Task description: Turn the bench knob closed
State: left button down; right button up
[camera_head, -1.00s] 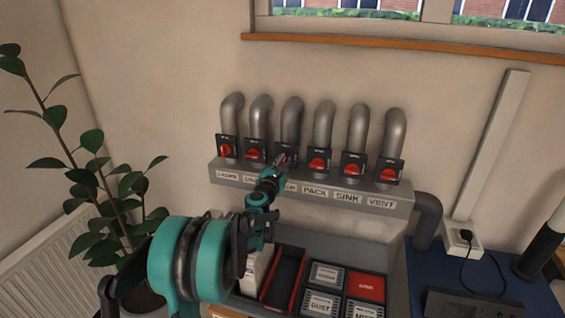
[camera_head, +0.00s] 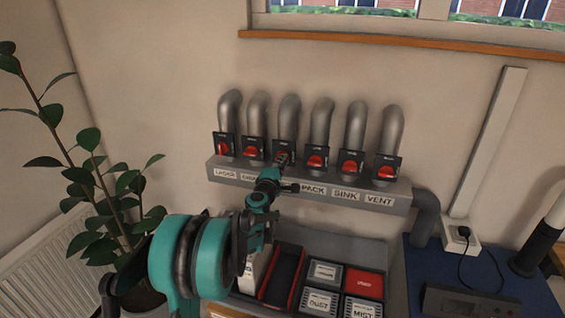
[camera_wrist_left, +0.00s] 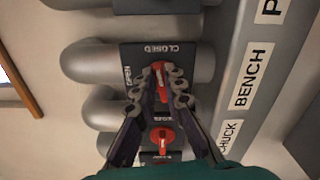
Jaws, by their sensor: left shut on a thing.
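The bench knob (camera_wrist_left: 162,88) is a red knob on a dark plate marked CLOSED and OPEN, on the third pipe from the left. In the left wrist view, its red grip stands roughly upright in the picture, toward the CLOSED side. My left gripper (camera_wrist_left: 161,80) is shut on it, one finger on each side. In the head view my left gripper (camera_head: 283,157) covers most of this knob and my wrist hides its label. The BENCH label (camera_wrist_left: 254,76) is readable in the wrist view. My right gripper is not in view.
Similar red knobs sit close on both sides, the chuck knob (camera_head: 253,151) to the left and the pack knob (camera_head: 316,161) to the right. A grey ledge (camera_head: 400,203) runs under the row. Labelled bins (camera_head: 325,272) stand below, and a plant (camera_head: 90,200) is at left.

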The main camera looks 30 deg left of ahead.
pick_arm(q)
jog(key=shift+f+m, duration=0.15)
jog(key=shift+m, duration=0.95)
jog(key=c, duration=1.6)
grip_release()
jog(key=v, duration=1.2)
